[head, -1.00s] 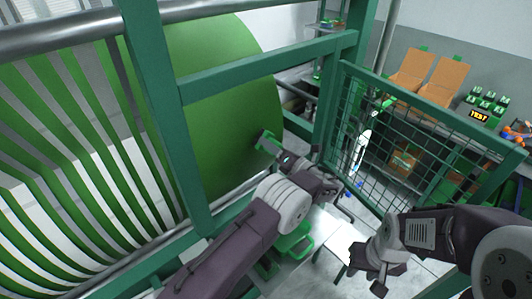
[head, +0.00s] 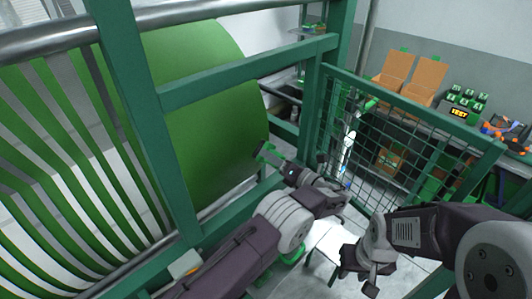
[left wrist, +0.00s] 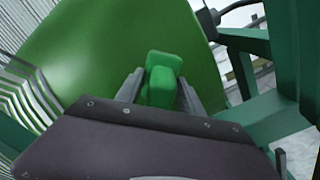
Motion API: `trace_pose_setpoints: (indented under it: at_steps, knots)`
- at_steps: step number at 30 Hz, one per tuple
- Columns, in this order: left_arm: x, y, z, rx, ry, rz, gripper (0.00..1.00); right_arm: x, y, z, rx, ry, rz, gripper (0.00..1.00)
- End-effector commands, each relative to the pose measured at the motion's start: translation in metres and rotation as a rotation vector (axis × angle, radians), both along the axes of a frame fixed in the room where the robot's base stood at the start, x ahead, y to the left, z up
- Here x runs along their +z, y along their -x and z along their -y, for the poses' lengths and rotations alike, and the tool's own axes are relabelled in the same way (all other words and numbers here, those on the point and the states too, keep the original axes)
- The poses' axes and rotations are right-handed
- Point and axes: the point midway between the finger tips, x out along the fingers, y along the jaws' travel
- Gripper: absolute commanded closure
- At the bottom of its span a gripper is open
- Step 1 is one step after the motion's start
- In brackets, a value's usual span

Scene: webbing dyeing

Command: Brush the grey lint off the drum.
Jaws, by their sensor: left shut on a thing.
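The big green drum (head: 215,115) sits behind the green frame and also fills much of the left wrist view (left wrist: 120,50). I make out no grey lint on the parts of it in view. My left gripper (head: 272,158) is at the drum's lower right edge. It is shut on a green block-like tool, likely the brush (left wrist: 163,80), which also shows in the head view (head: 263,149). I cannot tell whether the tool touches the drum. My right gripper (head: 358,277) hangs low, empty and apparently open, away from the drum.
Green frame posts (head: 150,120) and rails stand between me and the drum. Green webbing strips (head: 60,160) run down at the left. A green mesh gate (head: 400,135) stands at the right.

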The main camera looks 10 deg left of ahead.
Motion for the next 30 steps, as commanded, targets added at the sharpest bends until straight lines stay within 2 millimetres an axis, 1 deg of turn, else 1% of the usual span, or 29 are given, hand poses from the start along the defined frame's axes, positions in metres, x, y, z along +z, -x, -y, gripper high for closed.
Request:
trace_pose_setpoints:
  at_steps: [11, 20, 30]
  knots:
    - [0.000, 0.002, 0.004, -0.001, 0.000, 0.001, 0.87, 0.000, 0.000, 0.000, 0.000, 0.000, 0.000, 0.64]
    - [0.000, 0.019, 0.025, -0.001, 0.000, 0.001, 0.87, 0.000, 0.000, 0.000, 0.000, 0.000, 0.000, 0.64]
    - [0.000, 0.020, 0.025, -0.001, 0.000, 0.001, 0.87, 0.000, 0.000, 0.000, 0.000, 0.000, 0.000, 0.64]
